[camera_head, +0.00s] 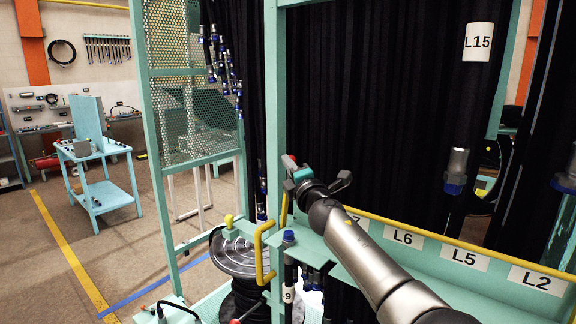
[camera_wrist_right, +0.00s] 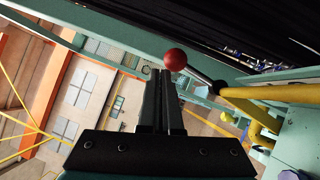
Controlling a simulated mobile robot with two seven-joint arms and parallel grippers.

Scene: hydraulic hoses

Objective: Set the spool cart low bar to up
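My right gripper (camera_head: 300,178) reaches in from the lower right and is in front of the teal frame post. In the right wrist view its two dark fingers (camera_wrist_right: 161,75) lie together, with nothing seen between them. A red ball knob (camera_wrist_right: 176,59) on a short metal lever is just right of the fingertips; I cannot tell whether they touch. A yellow bar (camera_wrist_right: 275,93) runs to the right from the lever. In the head view a yellow bar (camera_head: 400,228) runs along the labelled teal ledge. Which bar is the low bar is unclear. My left gripper is not in view.
A bent yellow handle (camera_head: 262,250) stands beside a hose spool (camera_head: 232,254). Hoses hang on a perforated panel (camera_head: 170,110), and a large hose marked L15 (camera_head: 479,42) hangs at right. A teal side table (camera_head: 95,165) is at the left. Open floor lies between.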

